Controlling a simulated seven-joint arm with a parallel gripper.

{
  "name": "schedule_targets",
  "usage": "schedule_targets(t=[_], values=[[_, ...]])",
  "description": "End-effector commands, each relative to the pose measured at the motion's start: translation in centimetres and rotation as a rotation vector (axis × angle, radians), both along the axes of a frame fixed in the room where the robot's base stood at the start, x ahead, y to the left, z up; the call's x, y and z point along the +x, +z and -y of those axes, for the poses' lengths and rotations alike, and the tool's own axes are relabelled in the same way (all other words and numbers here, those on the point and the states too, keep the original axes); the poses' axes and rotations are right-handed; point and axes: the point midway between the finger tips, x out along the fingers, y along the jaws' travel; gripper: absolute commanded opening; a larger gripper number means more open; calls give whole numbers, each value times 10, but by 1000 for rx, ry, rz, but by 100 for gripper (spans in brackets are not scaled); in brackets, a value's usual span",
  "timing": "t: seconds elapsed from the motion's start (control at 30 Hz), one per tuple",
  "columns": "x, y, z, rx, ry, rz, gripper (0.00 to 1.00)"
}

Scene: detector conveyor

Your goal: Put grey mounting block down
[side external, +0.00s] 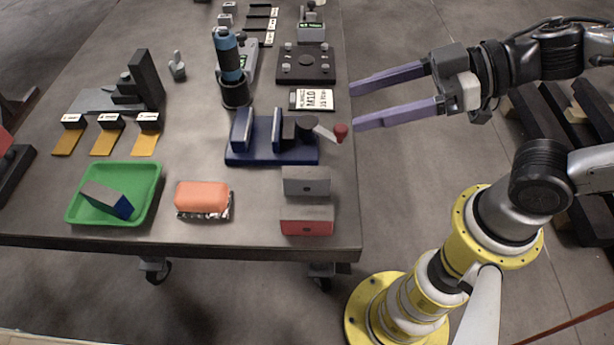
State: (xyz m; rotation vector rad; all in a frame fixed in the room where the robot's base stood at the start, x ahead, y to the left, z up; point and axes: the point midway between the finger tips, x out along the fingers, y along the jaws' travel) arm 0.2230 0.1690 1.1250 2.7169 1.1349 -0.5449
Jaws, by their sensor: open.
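A block with a grey top and a blue end (107,200) lies tilted in the green tray (154,190) at the table's front left. A plain grey block (306,182) sits near the front right edge, just behind a block with a grey top and red front (307,220). I cannot tell which of these is the grey mounting block. My gripper (354,106) has two long purple fingers. It is open and empty, at the table's right edge, well apart from these blocks.
A blue vise (272,153) with a red-knobbed handle (341,132) stands mid-table, near my fingers. An orange pad (203,196) lies at the front. An M10 label plate (312,100), a black fixture plate (306,66) and a blue cylinder (228,55) stand behind. Bare table shows around the orange pad.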

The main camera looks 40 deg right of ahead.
Motion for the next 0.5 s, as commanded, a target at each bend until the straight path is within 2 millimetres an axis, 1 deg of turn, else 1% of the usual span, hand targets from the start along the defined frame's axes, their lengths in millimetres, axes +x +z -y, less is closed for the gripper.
schedule_targets(t=[0.33, 0.4, 0.47, 0.5], values=[[0, -43, 1, -3, -7, -2, 70], [0, -59, 1, 0, -5, -8, 70], [0, -71, 1, -2, -8, -7, 70], [0, -81, 1, -1, -5, -12, 70]])
